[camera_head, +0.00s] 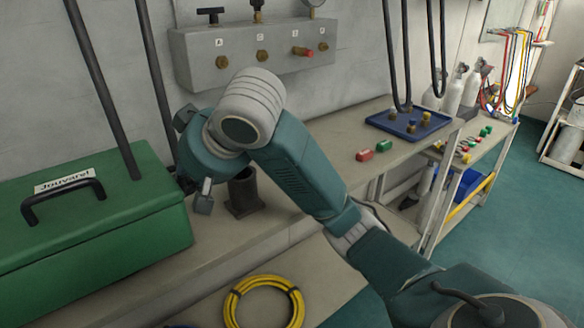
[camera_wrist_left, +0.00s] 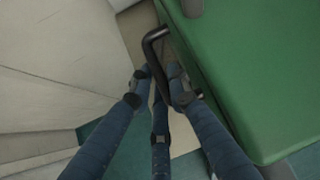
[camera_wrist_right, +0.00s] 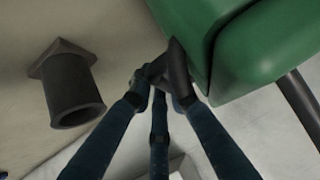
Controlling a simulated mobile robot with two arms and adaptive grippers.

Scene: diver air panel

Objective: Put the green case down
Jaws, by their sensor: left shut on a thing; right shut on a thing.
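The green case (camera_head: 90,215) is at the left of the head view, level, with a label and a black handle on its lid. It also shows in the left wrist view (camera_wrist_left: 260,75) and the right wrist view (camera_wrist_right: 265,45). My left gripper (camera_wrist_left: 160,80) is shut on a black side handle (camera_wrist_left: 152,42) of the case; it is outside the head view. My right gripper (camera_wrist_right: 160,78) is shut on the handle at the other end, mostly hidden behind my wrist in the head view. Whether the case's underside touches the bench (camera_head: 170,275) cannot be told.
A dark hollow post (camera_head: 243,195) stands on the bench just right of the case. Two dark hoses (camera_head: 103,85) hang behind it. A valve panel (camera_head: 250,55) is on the wall. A yellow hose coil (camera_head: 232,302) lies in front. A blue tray (camera_head: 385,121) stands farther right.

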